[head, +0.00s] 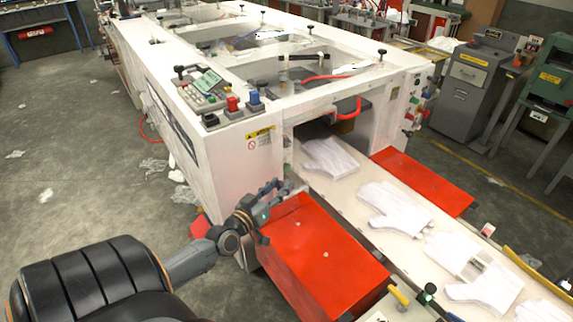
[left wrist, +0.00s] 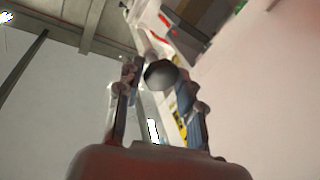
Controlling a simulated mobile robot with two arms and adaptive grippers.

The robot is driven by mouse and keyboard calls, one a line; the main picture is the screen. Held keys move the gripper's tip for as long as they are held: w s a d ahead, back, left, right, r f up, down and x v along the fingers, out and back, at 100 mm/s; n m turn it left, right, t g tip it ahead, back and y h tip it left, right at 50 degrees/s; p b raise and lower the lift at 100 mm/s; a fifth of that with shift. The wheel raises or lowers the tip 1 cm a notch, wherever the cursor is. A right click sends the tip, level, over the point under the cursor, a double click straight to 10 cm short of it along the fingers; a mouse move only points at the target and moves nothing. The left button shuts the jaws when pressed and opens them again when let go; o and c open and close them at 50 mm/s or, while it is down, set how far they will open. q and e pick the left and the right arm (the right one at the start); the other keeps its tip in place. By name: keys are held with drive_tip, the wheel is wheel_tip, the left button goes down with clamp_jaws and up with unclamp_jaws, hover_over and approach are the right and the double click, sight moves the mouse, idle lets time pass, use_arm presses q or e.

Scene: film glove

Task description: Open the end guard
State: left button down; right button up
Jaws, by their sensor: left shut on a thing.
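The end guard appears to be the red panel (head: 325,255) beside the near end of the white machine (head: 225,150), left of the belt. My left gripper (head: 272,192) is at the machine's front corner, by the panel's upper left edge. In the left wrist view my left gripper (left wrist: 160,82) has its two fingers on either side of a grey round-ended bar (left wrist: 161,74) and is shut on it. Whether this bar is fixed to the red panel cannot be told. My right gripper is in neither view.
White gloves (head: 395,208) lie on the pale belt (head: 350,190). A second red panel (head: 425,180) is on the belt's far side. A control panel with buttons (head: 222,95) sits atop the machine. Grey cabinets (head: 470,85) stand at right. The floor at left is mostly open, with scraps.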

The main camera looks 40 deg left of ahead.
use_arm(q)
drive_tip(key=shift+s+a+r, duration=0.25)
drive_tip(key=shift+s+a, duration=0.15)
drive_tip(key=shift+a, duration=0.3)
drive_tip(key=shift+r, duration=0.1)
drive_tip(key=c, duration=1)
unclamp_jaws()
drive_tip(key=shift+o, duration=0.4)
drive_tip(key=shift+w+a+f, duration=0.1)
drive_tip(key=shift+a+f, duration=0.1)
drive_tip(key=shift+f, duration=0.1)
drive_tip(key=shift+s+d, duration=0.25)
drive_tip(key=shift+s, duration=0.05)
drive_tip(key=s+d, duration=0.1)
drive_tip(key=s, duration=1)
drive_tip(key=shift+s, duration=0.15)
